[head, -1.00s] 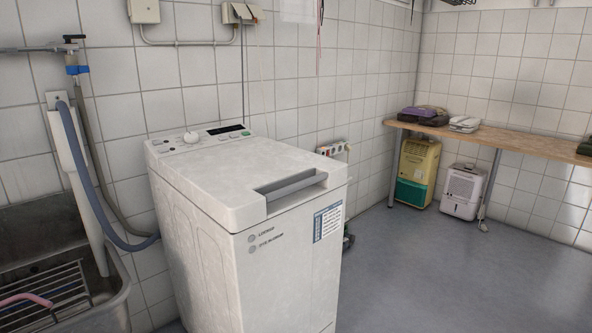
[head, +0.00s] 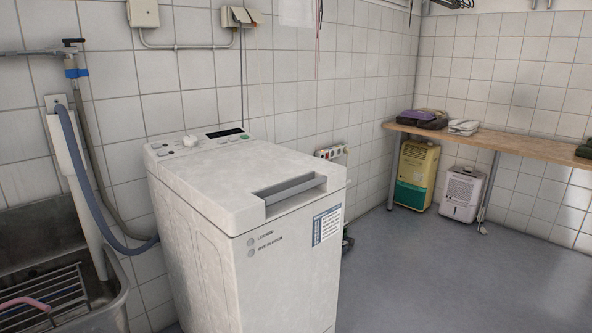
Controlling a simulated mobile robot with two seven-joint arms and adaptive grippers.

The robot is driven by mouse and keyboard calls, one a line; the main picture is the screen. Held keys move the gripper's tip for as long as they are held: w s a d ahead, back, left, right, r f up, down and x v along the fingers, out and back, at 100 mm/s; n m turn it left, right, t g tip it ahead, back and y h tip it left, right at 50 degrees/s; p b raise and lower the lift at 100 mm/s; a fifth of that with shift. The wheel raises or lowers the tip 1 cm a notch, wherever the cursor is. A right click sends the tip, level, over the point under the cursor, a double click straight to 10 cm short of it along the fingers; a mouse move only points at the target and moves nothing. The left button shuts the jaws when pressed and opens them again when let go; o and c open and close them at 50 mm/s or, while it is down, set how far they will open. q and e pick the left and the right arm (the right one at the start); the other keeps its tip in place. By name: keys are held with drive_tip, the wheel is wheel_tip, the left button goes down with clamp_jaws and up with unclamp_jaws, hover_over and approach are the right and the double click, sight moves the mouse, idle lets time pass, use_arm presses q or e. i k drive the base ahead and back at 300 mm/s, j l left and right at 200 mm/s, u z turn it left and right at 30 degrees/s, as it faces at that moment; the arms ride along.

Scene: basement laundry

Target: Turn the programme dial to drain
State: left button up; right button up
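The white top-loading washing machine (head: 270,240) stands in the middle of the head view against the tiled wall. Its control panel (head: 208,139) runs along the back of the top. The round white programme dial (head: 190,141) sits on the left part of that panel. Its pointer and markings are too small to read. A dark display (head: 225,133) is to the right of the dial. The lid is shut, with a grey handle (head: 290,188) at the front. Neither of my grippers is in view.
A metal sink (head: 115,300) with a rack (head: 45,295) is at the left, with a blue hose (head: 85,180) beside the machine. A wooden worktop (head: 510,147) stands at the right, above a yellow-green unit (head: 415,175) and a white dehumidifier (head: 462,193). The floor (head: 440,280) at right is clear.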

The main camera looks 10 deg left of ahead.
sight(189, 141)
drive_tip(key=u, duration=1)
